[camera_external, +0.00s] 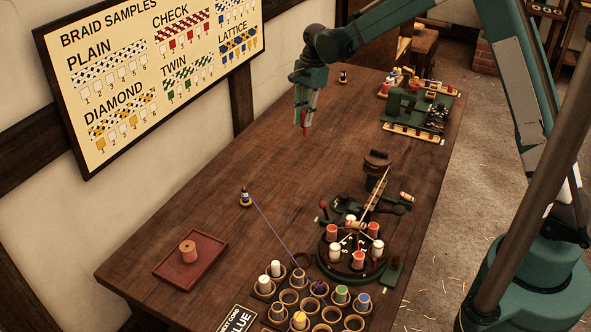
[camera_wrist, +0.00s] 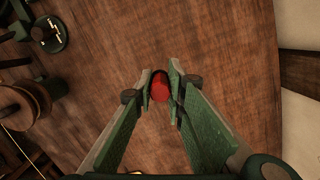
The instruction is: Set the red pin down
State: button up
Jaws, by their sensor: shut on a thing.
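My gripper (camera_external: 307,112) points down over the back middle of the wooden table (camera_external: 200,215). It is shut on the red pin (camera_external: 305,131), which hangs upright below the fingertips. In the wrist view my green fingers (camera_wrist: 160,92) close on both sides of the red pin (camera_wrist: 161,80), and its round red end shows between them. Bare wood lies beneath it. I cannot tell how far the pin's lower end is from the table top.
A braiding stand (camera_external: 345,255) with red and white bobbins stands to the front right. A rack (camera_external: 290,297) of bobbins is at the front, a red tray (camera_external: 190,267) at the left. A green rack (camera_external: 415,108) stands at the back right.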

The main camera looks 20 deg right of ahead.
aim_at(305, 133)
jog(key=shift+f, duration=3.1)
jog(key=shift+f, duration=0.1)
jog(key=shift+f, duration=1.8)
jog(key=shift+f+b, duration=0.1)
jog(key=shift+b, duration=0.25)
jog(key=o, duration=0.3)
jog(key=shift+f, duration=0.1)
jog(key=o, duration=0.5)
jog(key=shift+r, duration=0.2)
notch_tip(305, 133, up, 12)
jog(key=d, duration=0.1)
jog(key=shift+w+d+p, duration=0.3)
jog(key=shift+w+p, duration=0.05)
jog(key=shift+p, duration=0.05)
